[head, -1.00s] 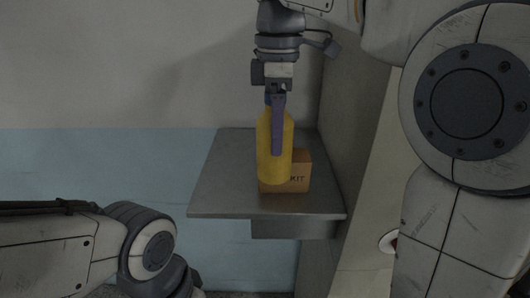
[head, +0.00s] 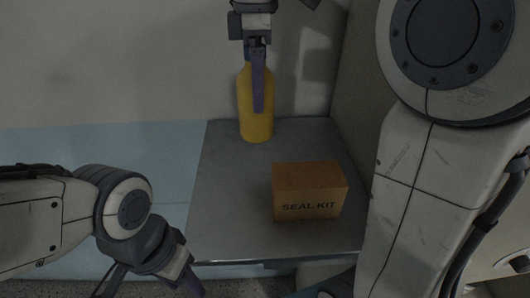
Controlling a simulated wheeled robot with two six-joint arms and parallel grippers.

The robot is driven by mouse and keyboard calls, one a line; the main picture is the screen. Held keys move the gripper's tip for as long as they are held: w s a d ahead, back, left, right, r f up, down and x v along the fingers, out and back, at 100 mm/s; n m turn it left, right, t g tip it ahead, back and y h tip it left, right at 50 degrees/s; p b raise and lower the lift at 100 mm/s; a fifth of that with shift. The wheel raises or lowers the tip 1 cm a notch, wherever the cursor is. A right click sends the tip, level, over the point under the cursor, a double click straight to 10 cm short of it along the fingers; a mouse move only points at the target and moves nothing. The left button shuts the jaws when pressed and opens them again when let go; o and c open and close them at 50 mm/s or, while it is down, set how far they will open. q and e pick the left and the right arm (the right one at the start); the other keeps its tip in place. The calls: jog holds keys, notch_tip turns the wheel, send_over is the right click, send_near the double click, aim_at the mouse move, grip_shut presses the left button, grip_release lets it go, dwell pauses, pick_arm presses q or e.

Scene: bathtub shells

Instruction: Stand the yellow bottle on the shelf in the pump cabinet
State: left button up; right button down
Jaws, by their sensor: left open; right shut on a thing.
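The yellow bottle (head: 245,108) is upright at the back of the grey metal shelf (head: 225,205), close to the wall. Its base appears over the shelf's back edge area; I cannot tell whether it touches the surface. My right gripper (head: 258,88) comes down from above, shut on the bottle's upper part, with a purple finger in front of it. My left gripper (head: 190,286) is low at the left, in front of the shelf's front left corner, away from the bottle; it is partly cut off by the lower picture edge.
A brown cardboard box marked SEAL KIT (head: 309,188) sits on the shelf's right half, in front of and right of the bottle. A grey panel (head: 362,75) rises along the shelf's right side. The shelf's left and front left are clear.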

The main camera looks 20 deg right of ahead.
aim_at(259, 132)
notch_tip(259, 132, down, 10)
jog(key=shift+r+p, duration=0.2)
jog(key=shift+p, duration=0.35)
jog(key=shift+f, duration=0.2)
grip_release()
jog(key=shift+r, duration=0.15)
